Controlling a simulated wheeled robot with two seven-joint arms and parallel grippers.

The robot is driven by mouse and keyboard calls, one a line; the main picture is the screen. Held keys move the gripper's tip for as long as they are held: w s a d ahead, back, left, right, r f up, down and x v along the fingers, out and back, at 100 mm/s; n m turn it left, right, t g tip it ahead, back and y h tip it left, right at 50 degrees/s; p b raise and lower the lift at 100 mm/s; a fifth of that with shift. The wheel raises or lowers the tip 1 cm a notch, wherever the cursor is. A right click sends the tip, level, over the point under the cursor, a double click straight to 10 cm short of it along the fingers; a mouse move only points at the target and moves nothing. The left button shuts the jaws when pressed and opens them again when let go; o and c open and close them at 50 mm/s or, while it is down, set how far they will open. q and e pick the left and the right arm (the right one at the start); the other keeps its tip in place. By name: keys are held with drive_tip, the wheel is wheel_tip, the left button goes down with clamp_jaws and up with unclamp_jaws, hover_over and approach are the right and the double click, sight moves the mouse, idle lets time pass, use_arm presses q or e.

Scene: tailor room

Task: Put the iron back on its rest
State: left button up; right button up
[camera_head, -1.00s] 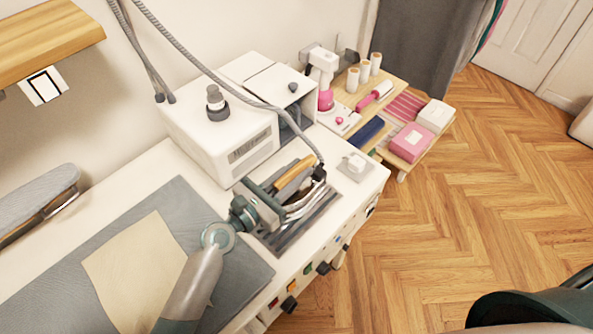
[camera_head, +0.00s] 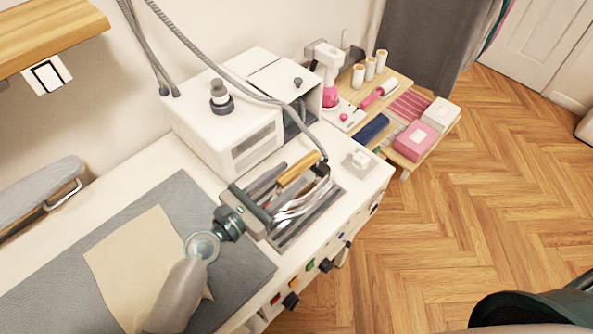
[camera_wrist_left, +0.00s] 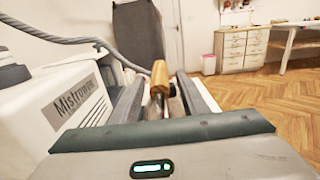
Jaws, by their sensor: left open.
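The iron (camera_head: 302,197) has a silver body and a wooden handle (camera_head: 297,169), with a grey hose running up from its far end. It sits on a dark ribbed rest (camera_head: 312,217) at the right end of the white table. My left gripper (camera_head: 264,196) is open just to the left of the iron. The handle is clear of the fingers in the head view. In the left wrist view the wooden handle (camera_wrist_left: 160,78) stands ahead between the two fingers (camera_wrist_left: 158,98).
A white steam station (camera_head: 225,120) stands behind the iron. A grey pressing mat (camera_head: 245,268) with beige cloth (camera_head: 130,262) lies to the left. A small white block (camera_head: 358,160) is near the table's right end. A side table holds pink boxes (camera_head: 415,141) and spools.

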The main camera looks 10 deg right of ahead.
use_arm(q)
drive_tip(key=b+v, duration=0.1)
drive_tip(key=v, duration=0.5)
drive_tip(key=shift+f, duration=0.1)
drive_tip(key=shift+s+a, duration=0.45)
drive_tip(key=shift+a, duration=0.1)
